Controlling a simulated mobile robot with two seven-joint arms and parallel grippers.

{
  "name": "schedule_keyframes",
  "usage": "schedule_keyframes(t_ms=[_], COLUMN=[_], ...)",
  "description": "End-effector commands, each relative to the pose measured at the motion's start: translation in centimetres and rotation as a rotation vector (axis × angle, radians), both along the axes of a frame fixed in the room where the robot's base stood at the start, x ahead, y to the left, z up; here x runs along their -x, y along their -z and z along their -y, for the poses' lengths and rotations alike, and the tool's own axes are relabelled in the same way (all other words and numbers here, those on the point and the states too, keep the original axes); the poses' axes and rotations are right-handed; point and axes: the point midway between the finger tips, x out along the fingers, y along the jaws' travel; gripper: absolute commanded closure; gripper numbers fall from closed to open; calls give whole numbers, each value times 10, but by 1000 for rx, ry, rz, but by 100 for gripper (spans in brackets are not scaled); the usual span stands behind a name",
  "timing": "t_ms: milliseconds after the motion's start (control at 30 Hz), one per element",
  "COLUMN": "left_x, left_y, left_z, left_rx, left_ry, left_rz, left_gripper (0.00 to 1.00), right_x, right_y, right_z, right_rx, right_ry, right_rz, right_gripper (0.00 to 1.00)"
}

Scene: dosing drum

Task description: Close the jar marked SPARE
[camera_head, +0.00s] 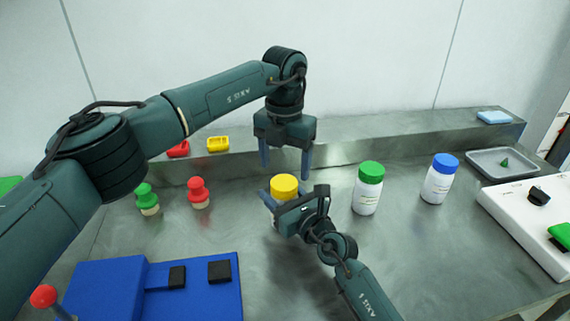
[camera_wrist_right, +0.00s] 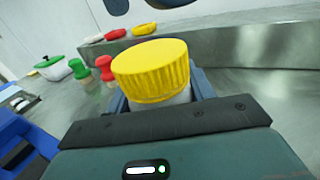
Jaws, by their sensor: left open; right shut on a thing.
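A white jar with a yellow lid (camera_head: 284,186) stands in the middle of the steel bench. My right gripper (camera_head: 279,205) is shut around the jar's body below the lid. In the right wrist view the ribbed yellow lid (camera_wrist_right: 152,72) sits on top of the white jar (camera_wrist_right: 165,101), between the fingers. My left gripper (camera_head: 285,163) is open, pointing down just above the lid, its fingers apart. A jar with a green lid (camera_head: 368,190) and a jar with a blue lid (camera_head: 439,179) stand to the right. No SPARE marking is readable.
Red (camera_head: 199,193) and green (camera_head: 147,199) knobbed pieces stand left. A blue fixture (camera_head: 150,290) is at front left. A grey tray (camera_head: 503,164) and white panel (camera_head: 525,215) are at right. A raised ledge (camera_head: 400,140) runs along the back.

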Motion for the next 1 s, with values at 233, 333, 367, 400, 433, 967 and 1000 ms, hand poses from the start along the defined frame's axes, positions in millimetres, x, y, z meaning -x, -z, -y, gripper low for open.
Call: schedule_keyframes(t_ms=[233,333,367,400,433,967,1000], left_x=[-1,-1,0,0,0,0,0], left_y=[-24,-32,-33,-34,-34,-3,4], left_z=[-1,-1,-1,-1,-1,-2,-2], left_rx=[-1,-1,-1,-1,-1,-4,-3], left_ry=[-184,-259,-271,-282,-286,-284,-283], left_rz=[3,1,0,0,0,-3,-3], left_gripper=[39,39,39,39,39,39,39], right_x=[0,0,0,0,0,0,0], right_y=[1,1,1,1,1,0,0], right_z=[1,1,1,1,1,1,1], right_rx=[3,3,3,3,3,1,1], right_ry=[2,2,2,2,2,2,2], right_rz=[-2,-1,-1,-1,-1,2,2], right_gripper=[100,100,100,100,100,100,100])
